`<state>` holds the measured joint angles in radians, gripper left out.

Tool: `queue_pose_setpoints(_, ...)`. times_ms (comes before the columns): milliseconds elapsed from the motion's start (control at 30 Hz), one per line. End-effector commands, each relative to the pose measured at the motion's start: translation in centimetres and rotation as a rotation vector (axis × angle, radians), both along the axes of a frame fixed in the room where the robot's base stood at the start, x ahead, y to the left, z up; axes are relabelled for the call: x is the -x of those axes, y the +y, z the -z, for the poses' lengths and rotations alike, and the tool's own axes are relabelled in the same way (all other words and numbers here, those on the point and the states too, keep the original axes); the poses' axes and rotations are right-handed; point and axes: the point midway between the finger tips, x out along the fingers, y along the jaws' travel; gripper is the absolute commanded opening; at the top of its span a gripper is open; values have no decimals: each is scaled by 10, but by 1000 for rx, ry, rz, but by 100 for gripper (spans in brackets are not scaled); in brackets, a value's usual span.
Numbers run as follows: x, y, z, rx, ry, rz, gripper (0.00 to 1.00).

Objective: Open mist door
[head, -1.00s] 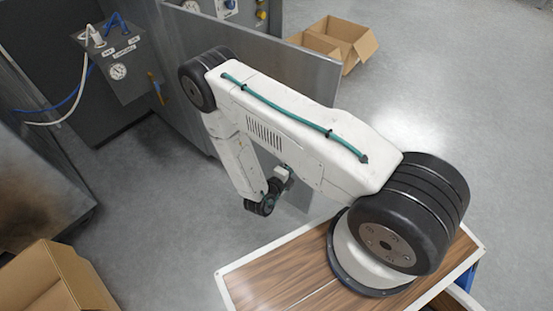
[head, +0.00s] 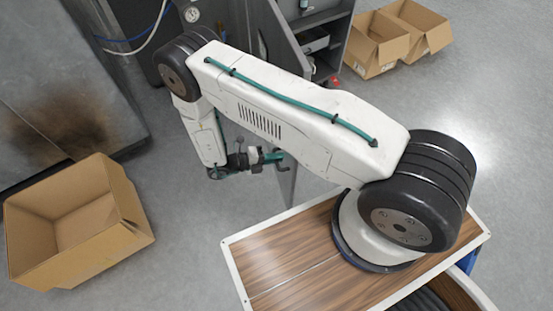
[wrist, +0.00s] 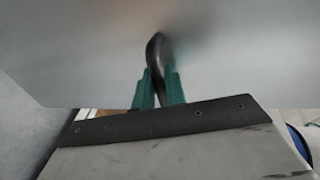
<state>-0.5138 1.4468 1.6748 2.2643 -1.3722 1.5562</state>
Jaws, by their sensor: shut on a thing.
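The grey metal door (head: 285,52) shows nearly edge-on beyond my arm in the head view, swung out from a cabinet with shelves (head: 318,22). Its flat face (wrist: 75,50) fills the upper wrist view. A black curved handle (wrist: 155,52) stands on that face. My gripper (wrist: 158,88) has green fingers shut on the handle, one on each side. In the head view my gripper (head: 273,157) is below the arm at the door's lower visible part. My arm hides much of the door and its hinge.
An open cardboard box (head: 75,215) stands on the floor at left, near a stained metal unit (head: 70,110). Two more open boxes (head: 395,40) stand at the upper right. A gauge (head: 192,14) and hoses are at the upper left. Grey floor between is clear.

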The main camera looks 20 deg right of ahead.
Motion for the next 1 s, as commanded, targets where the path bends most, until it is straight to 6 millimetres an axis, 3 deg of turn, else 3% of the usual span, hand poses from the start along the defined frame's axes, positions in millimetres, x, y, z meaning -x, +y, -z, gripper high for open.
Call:
queue_pose_setpoints(300, -6, -1, 0, -5, -8, -1, 0)
queue_pose_setpoints(333, -6, -1, 0, -5, -8, -1, 17)
queue_pose_setpoints(667, -4, 0, -1, -2, -5, 2, 17)
queue_pose_setpoints(1000, -13, 51, -12, -4, -8, 0, 17)
